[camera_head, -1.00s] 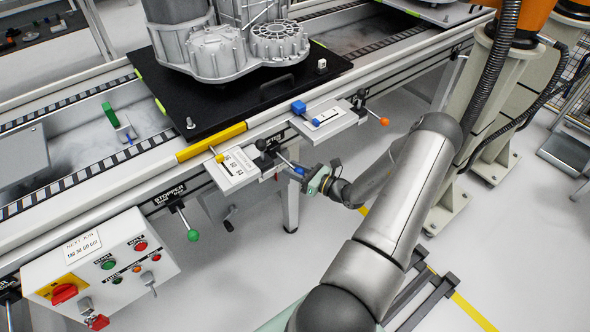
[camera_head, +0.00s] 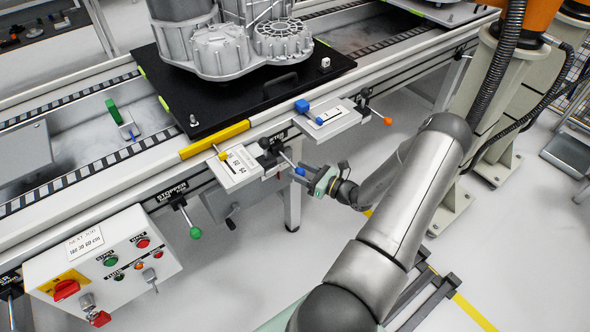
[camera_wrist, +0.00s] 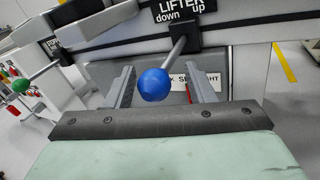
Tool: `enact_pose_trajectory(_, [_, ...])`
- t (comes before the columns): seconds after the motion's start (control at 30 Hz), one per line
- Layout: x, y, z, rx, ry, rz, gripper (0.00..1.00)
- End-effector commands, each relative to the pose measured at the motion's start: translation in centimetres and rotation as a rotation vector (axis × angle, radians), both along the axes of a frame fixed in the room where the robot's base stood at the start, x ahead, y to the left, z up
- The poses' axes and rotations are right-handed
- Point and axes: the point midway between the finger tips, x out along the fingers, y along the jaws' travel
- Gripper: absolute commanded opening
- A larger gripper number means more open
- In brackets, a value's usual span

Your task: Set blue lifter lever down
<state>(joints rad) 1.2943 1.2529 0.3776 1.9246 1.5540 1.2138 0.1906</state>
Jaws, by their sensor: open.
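The lifter lever has a blue ball knob (camera_wrist: 154,84) on a thin grey rod. In the wrist view the rod runs from a black pivot under the "LIFTER down up" label (camera_wrist: 180,12) toward me, leaning to the left, the "down" side. My gripper (camera_wrist: 158,76) is open, one finger on each side of the knob, with visible gaps. In the head view the blue knob (camera_head: 299,171) sticks out below the conveyor's front edge, and my gripper (camera_head: 317,178) is just right of it.
A green-knobbed stopper lever (camera_head: 195,233) hangs to the left; an orange-knobbed lever (camera_head: 387,121) is at the right. A control box (camera_head: 103,258) stands lower left.

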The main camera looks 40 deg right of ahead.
Motion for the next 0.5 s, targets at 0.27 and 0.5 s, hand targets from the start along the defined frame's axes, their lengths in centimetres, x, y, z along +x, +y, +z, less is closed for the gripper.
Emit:
enact_pose_trajectory(0.27, [-6.3,-2.8,-0.1,-0.001,0.001,-0.002,0.49])
enact_pose_trajectory(0.5, [-11.1,-4.9,-0.1,-0.001,0.0,0.001,0.49])
